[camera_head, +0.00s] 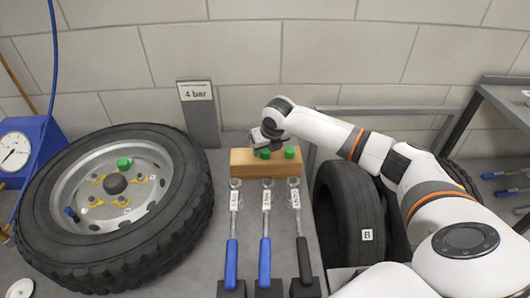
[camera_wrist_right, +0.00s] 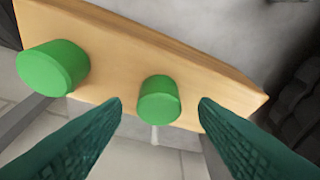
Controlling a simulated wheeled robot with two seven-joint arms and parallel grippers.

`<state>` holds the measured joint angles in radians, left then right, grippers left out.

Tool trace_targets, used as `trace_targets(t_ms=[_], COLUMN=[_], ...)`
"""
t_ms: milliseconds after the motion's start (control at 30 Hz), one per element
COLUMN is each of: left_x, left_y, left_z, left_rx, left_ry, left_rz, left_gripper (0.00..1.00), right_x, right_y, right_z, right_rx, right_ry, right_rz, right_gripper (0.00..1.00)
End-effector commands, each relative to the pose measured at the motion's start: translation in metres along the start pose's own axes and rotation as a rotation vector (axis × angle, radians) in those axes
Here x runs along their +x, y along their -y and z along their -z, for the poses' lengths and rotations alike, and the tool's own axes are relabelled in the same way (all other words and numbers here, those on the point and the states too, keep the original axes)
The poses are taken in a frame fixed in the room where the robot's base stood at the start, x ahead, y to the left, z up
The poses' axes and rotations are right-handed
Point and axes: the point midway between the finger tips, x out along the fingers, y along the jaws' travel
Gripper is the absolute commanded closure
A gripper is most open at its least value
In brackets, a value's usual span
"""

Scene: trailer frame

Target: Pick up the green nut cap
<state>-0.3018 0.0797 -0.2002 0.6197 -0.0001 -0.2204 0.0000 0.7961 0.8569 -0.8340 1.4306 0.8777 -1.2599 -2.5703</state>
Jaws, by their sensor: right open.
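Two green nut caps stand on a wooden block (camera_head: 240,165) at the back of the bench, a left one (camera_head: 264,154) and a right one (camera_head: 290,152). My right gripper (camera_head: 267,141) is right at the left one and hides part of it. In the right wrist view the open teal fingers (camera_wrist_right: 160,102) have one green cap (camera_wrist_right: 160,97) centred between their tips, with gaps on both sides. The other green cap (camera_wrist_right: 52,68) is left of the fingers. A further green cap (camera_head: 124,163) is on the wheel's hub area. My left gripper is not in view.
A large tyred wheel (camera_head: 180,210) lies at left. Several wrenches, two blue-handled (camera_head: 265,262) and one black-handled (camera_head: 303,262), stand before the block. A "4 bar" sign (camera_head: 196,95) stands behind; a tyre marked B (camera_head: 345,215) is below my right arm.

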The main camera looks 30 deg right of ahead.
Motion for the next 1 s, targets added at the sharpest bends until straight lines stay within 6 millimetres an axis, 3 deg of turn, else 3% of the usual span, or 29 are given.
trace_targets(t_ms=[133, 367, 633, 1000], left_x=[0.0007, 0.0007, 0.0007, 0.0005], left_y=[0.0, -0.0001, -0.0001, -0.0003], left_z=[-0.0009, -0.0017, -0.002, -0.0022], left_rx=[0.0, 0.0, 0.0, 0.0], left_ry=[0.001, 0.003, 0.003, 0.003], left_rz=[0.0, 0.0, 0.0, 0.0], left_gripper=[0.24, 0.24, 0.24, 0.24], right_x=[0.0122, 0.0127, 0.0124, 0.0071], right_y=[-0.0005, -0.0007, -0.0008, -0.0009], right_z=[-0.0005, -0.0004, -0.0004, 0.0025], right_rx=[-0.001, -0.001, 0.0, 0.0], right_ry=[0.0, 0.0, 0.0, -0.003], right_rz=[0.0, -0.001, -0.001, 0.0], right_gripper=[0.46, 0.47, 0.91, 0.92])
